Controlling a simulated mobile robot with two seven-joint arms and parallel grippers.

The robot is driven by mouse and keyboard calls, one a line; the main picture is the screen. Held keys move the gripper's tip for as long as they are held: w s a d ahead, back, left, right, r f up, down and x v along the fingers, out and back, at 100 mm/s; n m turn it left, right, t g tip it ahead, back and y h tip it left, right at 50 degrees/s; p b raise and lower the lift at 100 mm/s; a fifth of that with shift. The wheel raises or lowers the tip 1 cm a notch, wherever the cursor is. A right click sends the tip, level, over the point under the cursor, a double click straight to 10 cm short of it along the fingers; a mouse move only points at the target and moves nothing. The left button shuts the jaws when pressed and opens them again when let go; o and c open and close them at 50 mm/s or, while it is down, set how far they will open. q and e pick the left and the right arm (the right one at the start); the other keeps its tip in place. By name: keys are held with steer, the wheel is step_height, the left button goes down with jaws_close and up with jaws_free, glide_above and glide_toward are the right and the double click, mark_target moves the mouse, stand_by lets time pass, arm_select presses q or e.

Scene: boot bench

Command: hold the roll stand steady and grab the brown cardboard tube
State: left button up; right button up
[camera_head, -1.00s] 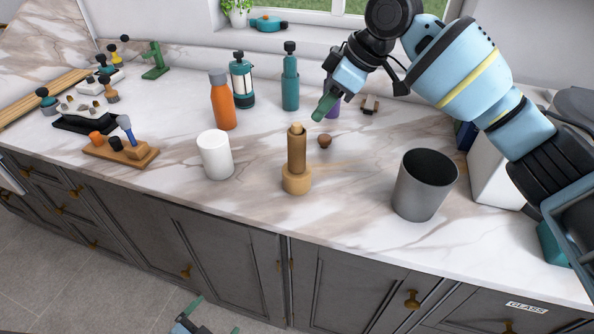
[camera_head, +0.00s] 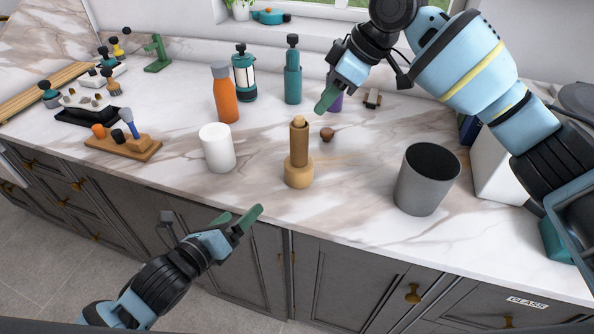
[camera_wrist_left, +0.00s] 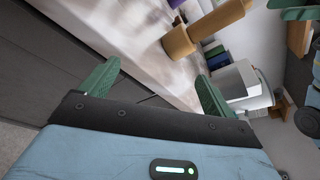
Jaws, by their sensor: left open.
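The roll stand (camera_head: 299,177) is a light wooden base with a peg, upright near the counter's front edge. The brown cardboard tube (camera_head: 299,150) sits around its peg, whose pale tip shows above. In the left wrist view the stand (camera_wrist_left: 178,42) and tube (camera_wrist_left: 218,18) appear tilted, beyond the fingers. My left gripper (camera_head: 238,219) is open and empty, in front of the counter edge, left of and nearer than the stand. My right gripper (camera_head: 326,101) hangs behind and right of the tube, apart from it; its fingers overlap in view, hiding their gap.
A white cylinder (camera_head: 217,148) stands left of the stand, a grey bin (camera_head: 427,180) right of it. A small brown knob (camera_head: 327,134) lies just behind. An orange bottle (camera_head: 225,95) and teal bottle (camera_head: 292,72) stand farther back. The counter front (camera_head: 250,200) is clear.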

mark_target(296, 172)
arm_select(q)
steer(key=w+d+m, duration=0.1)
steer(key=w+d, duration=0.1)
steer(key=w+d+m+y, duration=0.1)
steer(key=w+d, duration=0.1)
steer(key=d, duration=0.1)
steer(key=w+d+r+m+g+y, duration=0.1)
steer(key=w+d+m, duration=0.1)
steer(key=shift+d, duration=0.2)
steer(key=w+d+y, duration=0.1)
steer(key=w+d+r+y, duration=0.1)
steer(key=d, duration=0.1)
steer(key=w+d+r+y, duration=0.1)
steer(key=shift+d+n+y, duration=0.25)
steer(key=shift+n+y, duration=0.05)
steer(key=shift+n, duration=0.1)
steer(key=shift+w+d+r+t+y, duration=0.3)
steer(key=shift+d+r+t+y, duration=0.05)
steer(key=shift+r+t+y, duration=0.15)
steer(key=shift+x, duration=3.85)
steer(key=shift+c, duration=0.3)
steer(key=c, duration=1.2)
steer(key=shift+o, duration=0.2)
